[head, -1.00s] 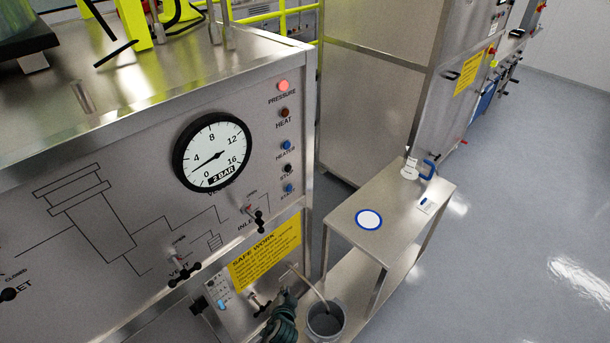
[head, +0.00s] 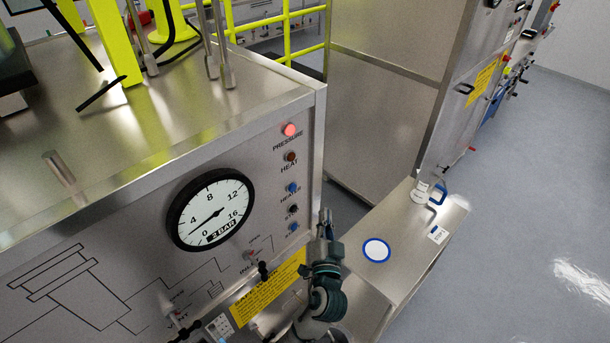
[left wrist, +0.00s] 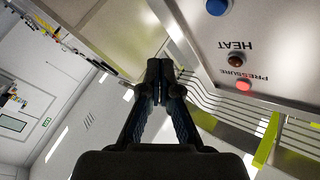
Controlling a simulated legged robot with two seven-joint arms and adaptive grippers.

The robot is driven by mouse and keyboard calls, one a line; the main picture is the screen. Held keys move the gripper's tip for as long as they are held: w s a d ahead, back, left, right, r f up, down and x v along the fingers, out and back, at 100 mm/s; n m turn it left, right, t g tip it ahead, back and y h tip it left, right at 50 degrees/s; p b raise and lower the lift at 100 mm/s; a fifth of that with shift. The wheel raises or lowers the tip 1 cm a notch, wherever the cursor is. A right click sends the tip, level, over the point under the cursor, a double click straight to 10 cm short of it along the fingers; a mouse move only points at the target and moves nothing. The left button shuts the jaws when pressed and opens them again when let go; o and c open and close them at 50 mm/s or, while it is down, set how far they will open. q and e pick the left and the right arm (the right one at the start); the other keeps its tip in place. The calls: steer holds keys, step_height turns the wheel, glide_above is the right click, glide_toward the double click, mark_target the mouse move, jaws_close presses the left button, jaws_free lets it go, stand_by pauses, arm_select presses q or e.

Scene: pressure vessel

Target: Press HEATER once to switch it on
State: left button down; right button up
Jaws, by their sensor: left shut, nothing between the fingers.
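The HEATER button (head: 292,188) is a small blue button on the right edge of the steel front panel, under the dark HEAT lamp (head: 290,156) and the lit red PRESSURE lamp (head: 290,130). A blue button (left wrist: 218,7), the dark HEAT lamp (left wrist: 235,60) and the red PRESSURE lamp (left wrist: 243,86) show upside down in the left wrist view. My left gripper (head: 325,215) is shut and empty, pointing up, just right of the panel edge and apart from the button. It is also shut in the left wrist view (left wrist: 160,68). My right gripper is out of view.
A black button and another blue button (head: 293,227) sit below HEATER. A steel side table (head: 408,232) stands right of my left gripper. Yellow rails are behind the cabinet.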

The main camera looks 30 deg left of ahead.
mark_target(293, 188)
arm_select(q)
steer(key=w+a+r+p, duration=0.1)
steer(key=w+a, duration=0.1)
steer(key=a, duration=0.5)
steer(key=shift+w+a, duration=0.3)
steer(key=shift+w, duration=0.1)
stand_by(0.3)
steer(key=shift+a, duration=0.15)
stand_by(1.3)
steer(key=shift+w+a+r+p, duration=0.1)
steer(key=shift+a+p, duration=0.2)
steer(key=shift+a, duration=0.1)
